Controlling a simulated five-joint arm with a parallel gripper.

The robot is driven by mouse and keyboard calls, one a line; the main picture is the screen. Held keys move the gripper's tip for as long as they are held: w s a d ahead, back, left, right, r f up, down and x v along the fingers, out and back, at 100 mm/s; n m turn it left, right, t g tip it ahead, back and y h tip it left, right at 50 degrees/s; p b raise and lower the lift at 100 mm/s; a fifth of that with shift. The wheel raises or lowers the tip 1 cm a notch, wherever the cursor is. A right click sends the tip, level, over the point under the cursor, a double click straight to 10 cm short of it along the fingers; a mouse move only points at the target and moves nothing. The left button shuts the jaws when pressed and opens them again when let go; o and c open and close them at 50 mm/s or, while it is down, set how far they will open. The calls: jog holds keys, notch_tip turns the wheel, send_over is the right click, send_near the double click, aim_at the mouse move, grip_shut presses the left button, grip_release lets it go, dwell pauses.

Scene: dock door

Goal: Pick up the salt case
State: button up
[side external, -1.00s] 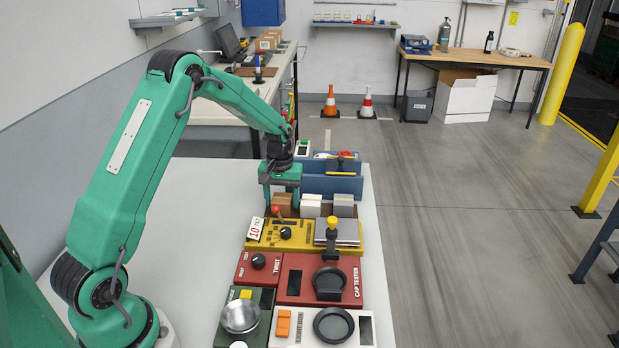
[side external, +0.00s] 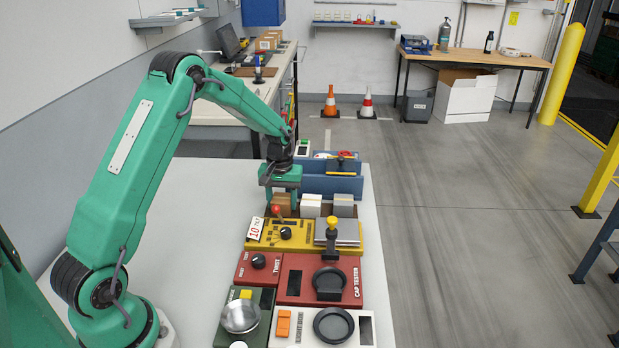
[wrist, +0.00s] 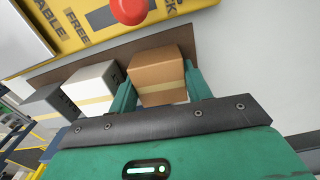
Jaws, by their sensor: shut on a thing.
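Three small cases stand in a row on a brown strip: a brown one (side external: 282,200) with a pale tape band, a white one (side external: 311,205) and a grey one (side external: 344,206). I cannot read which is the salt case. My gripper (wrist: 161,84) is shut on the brown case, a green finger on each of its sides; it also shows in the wrist view (wrist: 158,68). The white case (wrist: 95,88) and the grey case (wrist: 50,104) stand to its left there, untouched. The brown case appears still at the row's level.
A yellow panel (side external: 262,238) with a red-knobbed lever (side external: 276,209) is close in front of the cases. A blue bin (side external: 330,184) stands behind them. Red tester panels (side external: 294,262) lie nearer. The white table (side external: 190,230) is clear to the left.

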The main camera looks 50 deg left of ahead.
aim_at(283, 198)
jog(key=shift+r, duration=0.1)
jog(key=shift+r, duration=4.95)
jog(key=shift+d, duration=0.1)
jog(key=w+d+r, duration=0.2)
jog(key=d+r, duration=0.1)
jog(key=d, duration=1.6)
jog(key=shift+n, duration=0.4)
jog(key=shift+f, duration=2.95)
jog(key=shift+f, duration=0.1)
jog(key=shift+f, duration=1.8)
jog(key=shift+f, duration=0.15)
